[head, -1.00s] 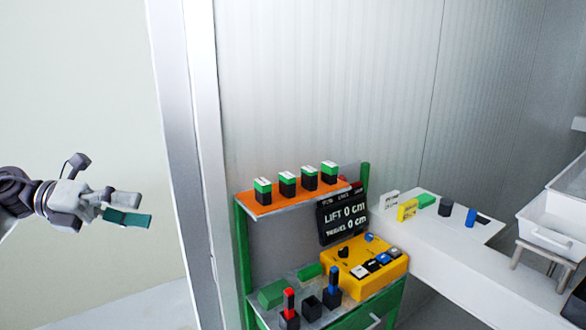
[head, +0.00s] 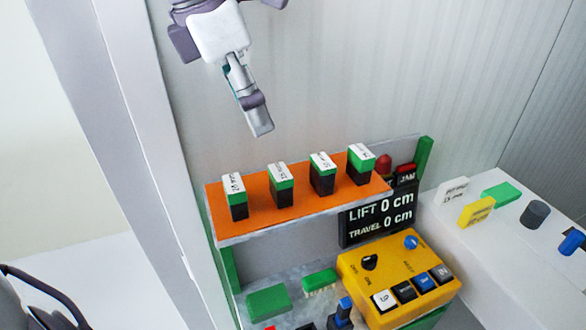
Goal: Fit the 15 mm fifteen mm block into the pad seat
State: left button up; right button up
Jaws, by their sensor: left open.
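Four-sided black and green blocks with white labelled tops stand upright in a row on an orange shelf (head: 300,207). They are a far-left block (head: 236,204), a second block (head: 281,192), a third block (head: 322,180) and a far-right block (head: 359,170). The labels are too small to read surely, so I cannot tell which is the 15 mm one. My left gripper (head: 257,118) is open and empty, pointing down above and behind the row, touching no block. One finger hides most of the other. I cannot pick out the pad seat with certainty. My right gripper is not in view.
A display (head: 378,218) reads lift 0 cm, travel 0 cm. Below are a yellow control box (head: 400,275) and green pieces (head: 268,301). A white bench (head: 510,235) at right holds a white card (head: 452,190), yellow block (head: 477,211) and dark cylinder (head: 535,214). A grey post stands left.

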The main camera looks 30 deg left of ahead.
pick_arm(q)
send_over(277, 171)
jog(key=s+a, duration=0.2)
notch_tip(277, 171, down, 4)
jog(key=f, duration=0.1)
jog(key=shift+w+d+f+p, duration=0.3)
jog(key=shift+w+f+p, duration=0.15)
jog(key=shift+w+f, duration=0.2)
jog(key=shift+d+f+p, duration=0.3)
jog(key=shift+f+p, duration=0.2)
jog(key=shift+p, duration=0.1)
jog(key=p+x, duration=0.1)
jog(key=x, duration=0.2)
jog(key=shift+s+d+f, duration=0.1)
jog(key=shift+f, duration=0.1)
jog(key=shift+w+d+f, duration=0.1)
jog(key=shift+w+f, duration=0.1)
jog(key=shift+f, duration=0.1)
jog(key=shift+s+r, duration=0.1)
jog(key=shift+s, duration=0.05)
jog(key=c, duration=1.2)
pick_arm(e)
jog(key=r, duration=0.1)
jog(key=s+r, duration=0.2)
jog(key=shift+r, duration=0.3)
